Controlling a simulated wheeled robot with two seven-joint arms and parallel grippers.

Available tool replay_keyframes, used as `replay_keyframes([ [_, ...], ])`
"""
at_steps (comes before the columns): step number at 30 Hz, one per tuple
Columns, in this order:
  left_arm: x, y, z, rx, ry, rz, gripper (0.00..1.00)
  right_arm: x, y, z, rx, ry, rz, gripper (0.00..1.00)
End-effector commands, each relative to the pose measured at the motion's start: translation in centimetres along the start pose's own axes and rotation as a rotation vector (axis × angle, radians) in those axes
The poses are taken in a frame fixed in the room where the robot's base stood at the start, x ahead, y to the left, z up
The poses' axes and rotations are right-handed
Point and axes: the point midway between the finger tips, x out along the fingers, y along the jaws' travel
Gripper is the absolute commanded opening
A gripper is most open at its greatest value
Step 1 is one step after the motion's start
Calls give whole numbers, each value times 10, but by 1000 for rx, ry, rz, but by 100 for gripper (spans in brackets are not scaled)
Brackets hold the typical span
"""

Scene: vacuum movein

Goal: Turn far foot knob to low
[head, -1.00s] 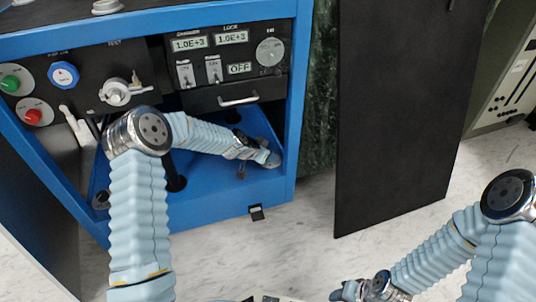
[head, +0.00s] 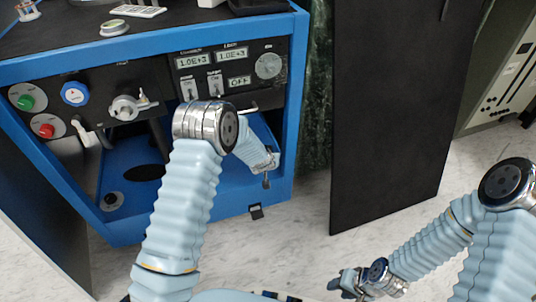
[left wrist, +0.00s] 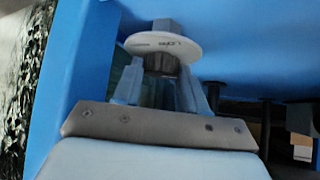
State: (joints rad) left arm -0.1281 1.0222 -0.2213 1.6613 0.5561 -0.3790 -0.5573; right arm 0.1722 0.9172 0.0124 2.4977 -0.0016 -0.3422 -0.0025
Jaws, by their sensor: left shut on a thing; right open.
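The far foot knob shows in the left wrist view as a pale round dial (left wrist: 165,43) with small lettering and a grey grip. It sits against the blue cabinet, and the lettering is too blurred to read. My left gripper (left wrist: 160,85) is shut on the knob's lower part, below the dial. In the head view my left gripper (head: 268,168) is inside the blue cabinet (head: 300,60) at its right front corner, and mostly hides the knob. My right gripper (head: 349,283) is open and empty, low over the floor, away from the cabinet.
Above my left arm is a black panel with a green button (head: 25,102), a red button (head: 46,130), a blue knob (head: 75,94), a valve (head: 125,107) and a round dial (head: 268,66). Another knob (head: 113,200) sits at the cabinet's left. A black door (head: 385,110) stands right.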

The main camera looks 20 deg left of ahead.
Motion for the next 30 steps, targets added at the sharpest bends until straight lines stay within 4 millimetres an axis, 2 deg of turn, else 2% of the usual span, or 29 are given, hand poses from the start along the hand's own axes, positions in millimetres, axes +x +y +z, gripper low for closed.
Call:
replay_keyframes([
  [14,0,-1,2,-11,-3,-12,11,-2,0,0,1,2,1,43],
  [15,1,-1,2,-11,-3,-12,46,-2,0,0,1,2,1,43],
  [19,0,0,1,-11,-3,-11,66,-2,0,0,1,2,1,43],
  [27,0,0,1,-11,-1,-11,67,-2,0,0,1,2,1,43],
  [30,-6,0,-1,-11,-1,-10,67,-4,-1,0,1,2,1,43],
])
